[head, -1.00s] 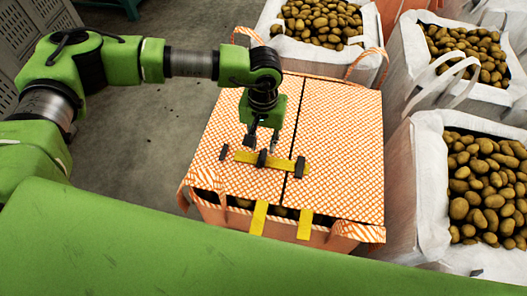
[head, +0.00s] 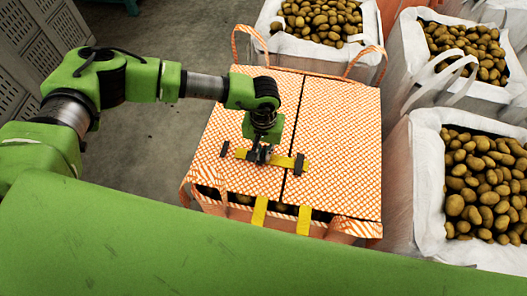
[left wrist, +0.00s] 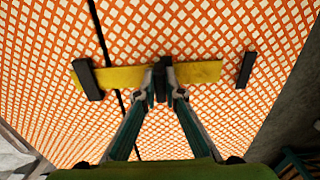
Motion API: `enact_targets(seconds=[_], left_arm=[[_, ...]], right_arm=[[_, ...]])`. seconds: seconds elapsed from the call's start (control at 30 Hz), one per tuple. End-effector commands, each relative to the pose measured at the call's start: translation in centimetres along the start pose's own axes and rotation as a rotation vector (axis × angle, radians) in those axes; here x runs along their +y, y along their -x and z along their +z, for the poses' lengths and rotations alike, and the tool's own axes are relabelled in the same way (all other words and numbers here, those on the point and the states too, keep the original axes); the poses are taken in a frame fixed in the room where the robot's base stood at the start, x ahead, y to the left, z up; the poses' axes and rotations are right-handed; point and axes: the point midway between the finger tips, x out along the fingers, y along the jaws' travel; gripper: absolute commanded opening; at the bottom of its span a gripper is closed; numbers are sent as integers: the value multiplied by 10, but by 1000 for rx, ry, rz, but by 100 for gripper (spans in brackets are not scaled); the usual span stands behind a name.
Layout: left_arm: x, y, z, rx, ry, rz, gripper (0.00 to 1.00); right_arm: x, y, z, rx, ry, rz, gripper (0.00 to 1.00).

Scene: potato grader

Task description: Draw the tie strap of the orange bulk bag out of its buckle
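The orange bulk bag (head: 340,130) has a checked top of two flaps with a seam between them. A yellow tie strap (head: 283,160) lies across the seam; it also shows in the left wrist view (left wrist: 200,72). One black buckle (head: 299,164) crosses the strap right of the seam. Another black piece (head: 223,150) lies just beyond the strap's left end. A black upright tab (left wrist: 160,78) stands on the strap between those two. My left gripper (head: 262,157) is over the strap, its fingers closed in on both sides of this tab. My right gripper is not in view.
Yellow straps (head: 259,212) hang down the bag's near side. Orange lifting loops stand at its corners. White bags of potatoes (head: 426,180) stand close on the right and behind. Grey slatted crates (head: 35,45) are at far left, with bare floor between.

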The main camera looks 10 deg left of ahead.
Motion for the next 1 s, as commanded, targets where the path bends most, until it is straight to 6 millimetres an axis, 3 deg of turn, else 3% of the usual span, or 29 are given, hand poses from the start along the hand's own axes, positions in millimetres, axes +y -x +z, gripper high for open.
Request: enact_targets(seconds=[0.17, 0.53, 0.93, 0.97, 1.0], left_arm=[[-7, -1, -1, 0, 2, 0, 0], [-68, -2, -1, 3, 5, -2, 0], [-76, 0, -1, 3, 2, -5, 0], [-76, 0, -1, 3, 2, -6, 17], [-76, 0, -1, 3, 2, -6, 26]], right_arm=[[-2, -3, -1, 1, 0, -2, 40], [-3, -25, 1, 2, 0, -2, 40], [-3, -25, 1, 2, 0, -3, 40], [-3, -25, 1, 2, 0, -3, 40], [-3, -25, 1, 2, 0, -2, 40]])
